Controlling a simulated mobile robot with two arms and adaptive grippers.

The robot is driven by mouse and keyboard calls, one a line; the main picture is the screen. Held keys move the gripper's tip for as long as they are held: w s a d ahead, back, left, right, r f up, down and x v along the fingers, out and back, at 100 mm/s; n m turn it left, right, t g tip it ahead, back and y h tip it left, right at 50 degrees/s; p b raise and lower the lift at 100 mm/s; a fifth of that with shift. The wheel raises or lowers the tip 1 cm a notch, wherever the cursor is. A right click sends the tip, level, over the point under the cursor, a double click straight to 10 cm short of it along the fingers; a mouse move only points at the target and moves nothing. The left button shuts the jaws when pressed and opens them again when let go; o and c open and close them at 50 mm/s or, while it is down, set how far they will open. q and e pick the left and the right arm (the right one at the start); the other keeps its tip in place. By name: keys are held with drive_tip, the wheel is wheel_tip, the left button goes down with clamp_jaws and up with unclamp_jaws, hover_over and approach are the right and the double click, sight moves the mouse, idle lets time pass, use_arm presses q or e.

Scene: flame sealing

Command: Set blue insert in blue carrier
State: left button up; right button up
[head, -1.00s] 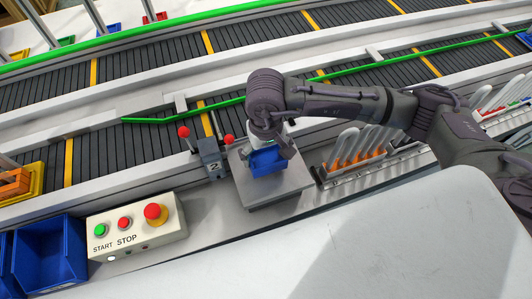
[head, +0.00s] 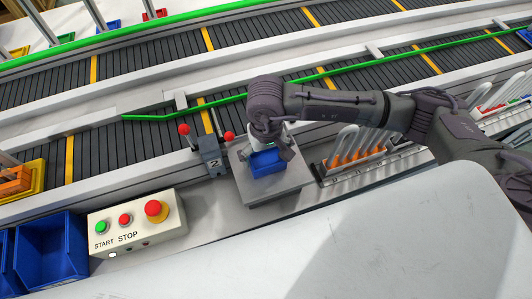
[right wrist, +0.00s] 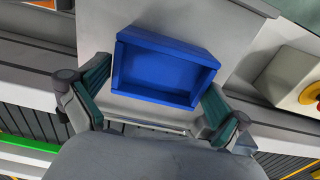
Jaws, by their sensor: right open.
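A blue open-topped box (head: 268,163) lies on the grey metal plate (head: 288,190) in the head view. In the right wrist view the box (right wrist: 165,68) shows its raised walls and recessed blue floor. I cannot tell whether this is the carrier alone or the carrier with the insert seated in it. My right gripper (right wrist: 156,82) is open, with one finger on each side of the box. In the head view the right gripper (head: 270,146) is directly over the plate and partly hides the box. My left gripper is not in view.
Left of the plate are a block marked 2 (head: 211,158), red-knobbed levers (head: 184,130) and the START/STOP box (head: 137,225). Blue bins (head: 50,250) stand at lower left. A rack with orange pieces (head: 355,155) is to the right. Conveyors run behind.

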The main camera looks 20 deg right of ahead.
sight(266, 158)
drive_tip(key=shift+r, duration=0.3)
wheel_tip(266, 158, up, 12)
drive_tip(key=b, duration=0.3)
drive_tip(key=shift+f, duration=0.15)
